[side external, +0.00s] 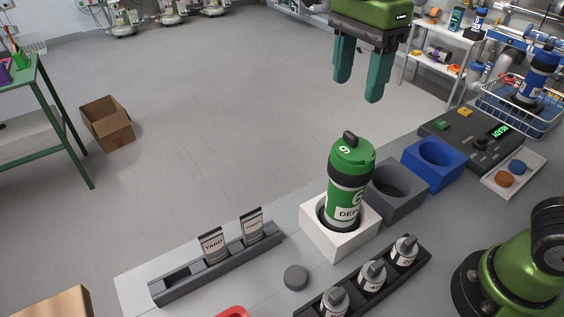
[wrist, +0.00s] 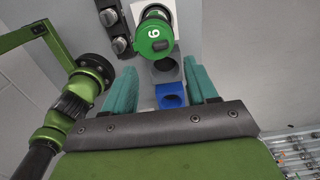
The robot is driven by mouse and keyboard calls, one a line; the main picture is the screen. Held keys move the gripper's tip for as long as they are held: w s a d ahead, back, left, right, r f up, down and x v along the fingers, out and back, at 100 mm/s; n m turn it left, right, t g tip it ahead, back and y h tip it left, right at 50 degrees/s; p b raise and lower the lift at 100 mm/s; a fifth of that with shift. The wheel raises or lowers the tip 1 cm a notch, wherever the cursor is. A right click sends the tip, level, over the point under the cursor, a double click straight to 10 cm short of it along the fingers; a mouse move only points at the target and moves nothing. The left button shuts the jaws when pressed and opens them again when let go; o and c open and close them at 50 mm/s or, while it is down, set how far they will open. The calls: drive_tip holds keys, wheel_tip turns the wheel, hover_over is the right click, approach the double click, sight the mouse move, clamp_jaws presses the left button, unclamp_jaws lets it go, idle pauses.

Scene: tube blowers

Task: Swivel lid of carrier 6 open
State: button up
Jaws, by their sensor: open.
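Carrier 6 (side external: 345,199) is a green and black canister with a white label, standing upright in a white square holder (side external: 341,243). Its green lid (side external: 352,152) is marked 6, has a dark knob on top, and looks seated on the body. In the wrist view, the lid (wrist: 155,37) shows from above, beyond my fingertips. My gripper (side external: 359,90) is open and empty, above and behind the carrier in the side view, clear of it. The fingers (wrist: 162,88) are spread wide in the wrist view.
Empty grey (side external: 399,187) and blue (side external: 434,163) holders stand beside the white one. A dark rack (side external: 371,279) holds several knobbed cylinders. A rack (side external: 216,262) holds label cards. A grey puck (side external: 295,278) lies on the bench. A control panel (side external: 467,130) and a wire basket (side external: 520,108) are at right.

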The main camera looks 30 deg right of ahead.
sight(349, 135)
wheel_tip(349, 135, down, 10)
drive_tip(key=shift+r, duration=0.2)
drive_tip(key=shift+c, duration=0.3)
drive_tip(key=c, duration=1)
